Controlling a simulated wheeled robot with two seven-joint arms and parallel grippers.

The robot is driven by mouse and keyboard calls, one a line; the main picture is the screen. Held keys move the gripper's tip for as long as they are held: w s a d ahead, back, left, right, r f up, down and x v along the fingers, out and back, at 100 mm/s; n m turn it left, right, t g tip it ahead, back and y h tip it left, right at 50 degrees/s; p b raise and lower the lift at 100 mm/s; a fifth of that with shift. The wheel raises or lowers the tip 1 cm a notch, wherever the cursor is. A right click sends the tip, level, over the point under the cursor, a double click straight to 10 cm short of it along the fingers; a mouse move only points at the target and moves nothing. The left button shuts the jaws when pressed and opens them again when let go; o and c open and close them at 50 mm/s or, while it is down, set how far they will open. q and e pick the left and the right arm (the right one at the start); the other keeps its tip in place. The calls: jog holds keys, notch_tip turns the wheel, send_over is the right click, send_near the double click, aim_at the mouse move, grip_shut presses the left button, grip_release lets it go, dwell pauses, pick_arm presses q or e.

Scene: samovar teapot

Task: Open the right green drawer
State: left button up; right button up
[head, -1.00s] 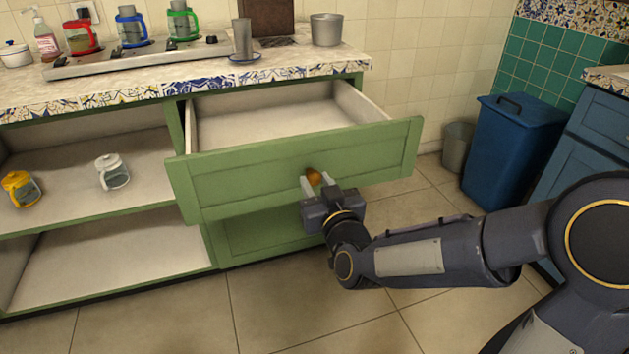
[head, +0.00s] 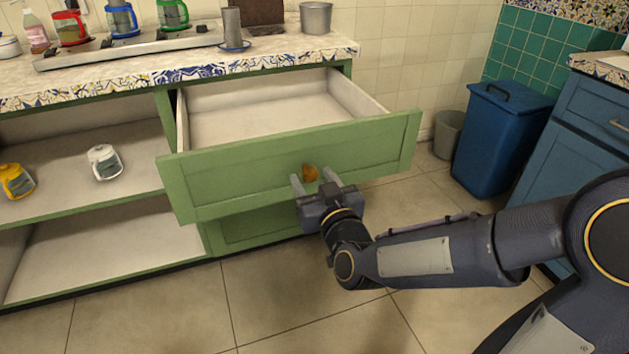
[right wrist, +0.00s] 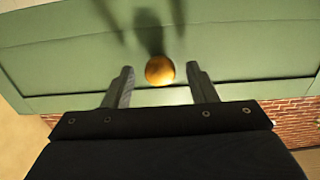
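The right green drawer (head: 285,175) stands well out from the cabinet, and its pale inside (head: 265,110) is empty. An orange-brown round knob (head: 310,173) sits on the middle of its front. My right gripper (head: 309,177) is in front of the knob. In the right wrist view, the two fingers stand apart on either side of the knob (right wrist: 160,70), with a gap on each side, so the gripper is open. My left gripper is not in view.
Another green front (head: 255,228) is below the drawer. Open shelves at left hold a yellow mug (head: 16,181) and a white one (head: 103,162). A blue bin (head: 500,135) and a grey bucket (head: 448,133) stand at right. The floor in front is clear.

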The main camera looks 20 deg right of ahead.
jog(key=s+p, duration=0.2)
jog(key=s, duration=0.5)
jog(key=shift+s+d, duration=0.15)
jog(key=shift+s, duration=0.25)
dwell(0.3)
jog(key=s+d+f+m+g+y, duration=0.1)
jog(key=s+d+f+g+y, duration=0.15)
jog(key=s+g, duration=0.5)
jog(key=s+d+f+m+g+y, duration=0.1)
jog(key=s+f+g, duration=0.35)
jog(key=s, duration=0.55)
notch_tip(320, 180, up, 34)
jog(key=p, duration=3.4)
jog(key=shift+a, duration=0.25)
